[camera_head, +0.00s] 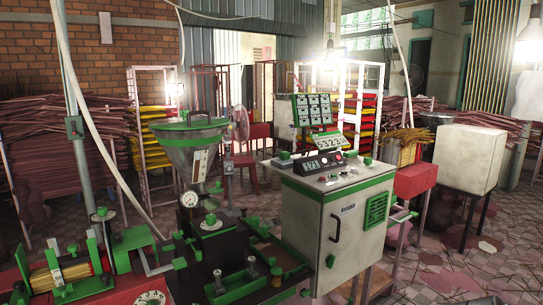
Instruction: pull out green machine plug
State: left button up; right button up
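The green-trimmed extruder machine stands front centre. Its metal funnel hopper (188,140) has a green rim and a black handle on top. Below it are a round gauge (189,199) and dark machine blocks with green parts (228,265). Beside it on the right is a white control cabinet (335,225) with green trim, a black door handle, a green vent and a digital display (322,164) on top. I cannot make out a plug or its cord with certainty. Neither of my grippers is in view.
A red machine with green parts and yellow sticks (62,272) fills the lower left. A red cabinet (412,180) and a white box on legs (469,158) stand at right. Racks (150,140) and stick piles line the back. Tiled floor (450,255) is open at lower right.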

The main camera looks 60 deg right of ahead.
aim_at(283, 155)
jog(key=k+l+u, duration=0.2)
jog(key=l, duration=0.15)
jog(key=k+l+u, duration=0.2)
jog(key=l, duration=0.15)
jog(key=k+l, duration=0.35)
jog(key=l, duration=0.25)
jog(key=k+l+u, duration=0.1)
jog(key=k+l, duration=0.3)
jog(key=l, duration=0.15)
jog(key=k+l, duration=0.4)
jog(key=l, duration=0.15)
